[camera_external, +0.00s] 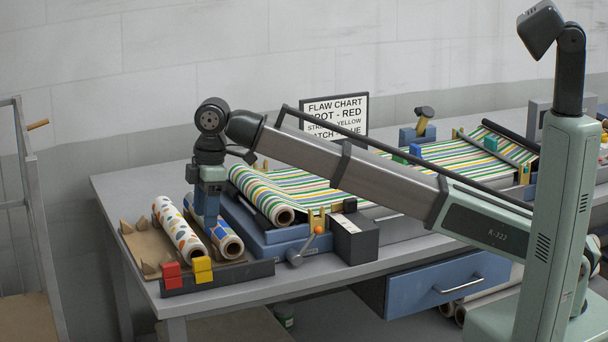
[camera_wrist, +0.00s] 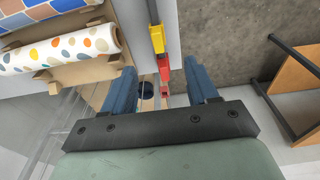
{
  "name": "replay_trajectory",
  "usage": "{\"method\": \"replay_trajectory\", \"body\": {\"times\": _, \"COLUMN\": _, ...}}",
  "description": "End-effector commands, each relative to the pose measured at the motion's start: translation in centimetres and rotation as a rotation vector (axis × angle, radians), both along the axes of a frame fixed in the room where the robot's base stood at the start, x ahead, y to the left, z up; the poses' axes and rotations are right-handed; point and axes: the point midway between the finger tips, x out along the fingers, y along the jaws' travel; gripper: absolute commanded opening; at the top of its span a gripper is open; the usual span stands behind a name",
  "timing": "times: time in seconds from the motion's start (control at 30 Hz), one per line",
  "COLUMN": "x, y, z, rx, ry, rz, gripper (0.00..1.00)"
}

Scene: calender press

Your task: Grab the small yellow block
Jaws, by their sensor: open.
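The small yellow block (camera_external: 203,270) sits on the dark rail (camera_external: 235,274) at the front left of the bench, right of a red block (camera_external: 171,276). In the wrist view the yellow block (camera_wrist: 156,38) shows at the upper middle, beyond the fingertips, with the red block (camera_wrist: 164,70) nearer them. My gripper (camera_external: 207,217) points down, in front of or above the paper rolls in the outside view; its exact height is unclear. In the wrist view my gripper (camera_wrist: 161,82) has its blue fingers apart with nothing held between them.
A dotted roll (camera_external: 178,230) and a patched roll (camera_external: 228,244) lie behind the rail on a brown cradle. The striped press web (camera_external: 290,190), a dark box (camera_external: 354,240) and a flaw chart (camera_external: 335,112) stand to the right. A metal cart (camera_external: 30,200) stands left.

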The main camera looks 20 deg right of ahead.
Motion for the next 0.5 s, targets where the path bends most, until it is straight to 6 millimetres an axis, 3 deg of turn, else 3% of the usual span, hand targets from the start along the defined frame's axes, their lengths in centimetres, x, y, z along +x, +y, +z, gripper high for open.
{"method": "replay_trajectory", "body": {"times": 0.3, "x": 0.0, "y": 0.5, "z": -5.1, "rx": -0.002, "ry": 0.001, "rz": -0.001, "gripper": 0.58}}
{"method": "replay_trajectory", "body": {"times": 0.5, "x": 0.0, "y": 0.9, "z": -7.5, "rx": -0.001, "ry": 0.0, "rz": -0.001, "gripper": 0.58}}
